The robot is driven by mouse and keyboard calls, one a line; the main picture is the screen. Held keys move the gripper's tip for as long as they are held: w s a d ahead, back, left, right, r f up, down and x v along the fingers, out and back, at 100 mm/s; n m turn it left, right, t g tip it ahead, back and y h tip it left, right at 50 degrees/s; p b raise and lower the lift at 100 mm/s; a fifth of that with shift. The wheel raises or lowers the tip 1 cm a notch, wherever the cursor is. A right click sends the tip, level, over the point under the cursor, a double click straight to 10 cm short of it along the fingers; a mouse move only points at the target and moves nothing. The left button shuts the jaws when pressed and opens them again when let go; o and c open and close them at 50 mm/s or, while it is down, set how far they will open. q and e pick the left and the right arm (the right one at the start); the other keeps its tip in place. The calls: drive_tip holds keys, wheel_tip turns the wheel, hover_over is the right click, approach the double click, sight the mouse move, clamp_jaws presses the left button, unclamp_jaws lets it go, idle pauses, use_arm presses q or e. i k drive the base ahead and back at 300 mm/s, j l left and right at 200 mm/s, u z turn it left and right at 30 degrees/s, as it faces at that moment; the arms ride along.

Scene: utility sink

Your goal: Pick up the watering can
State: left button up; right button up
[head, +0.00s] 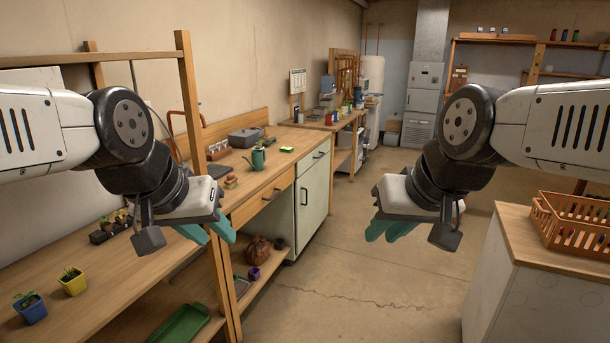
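A small teal watering can (257,160) stands upright on the wooden workbench (262,183), left of the middle of the head view. My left gripper (207,233) hangs in front of the bench, nearer to me than the can and apart from it. Its teal fingers look spread, with nothing between them. My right gripper (391,229) hangs over open floor on the right side, far from the can. Its teal fingers also look apart and empty.
A wooden shelf (130,285) with potted plants (72,281) stands near left, its post (189,90) rising beside the bench. A sponge-like green item (288,149) and grey case (246,137) lie near the can. An orange crate (570,225) sits right. The middle floor is clear.

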sight(258, 155)
drive_tip(key=i+l+z, duration=0.15)
drive_tip(key=i+z, duration=0.15)
drive_tip(key=i, duration=0.45)
drive_tip(key=i+z, duration=0.3)
drive_tip(key=i, duration=0.5)
drive_tip(key=i+u, duration=0.4)
drive_tip(key=i+l+u, duration=0.2)
drive_tip(key=i+u, duration=0.2)
drive_tip(key=i, duration=0.15)
drive_tip(key=i+l+u, duration=0.25)
drive_tip(key=i+u, duration=0.15)
drive_tip(key=i+l+u, duration=0.4)
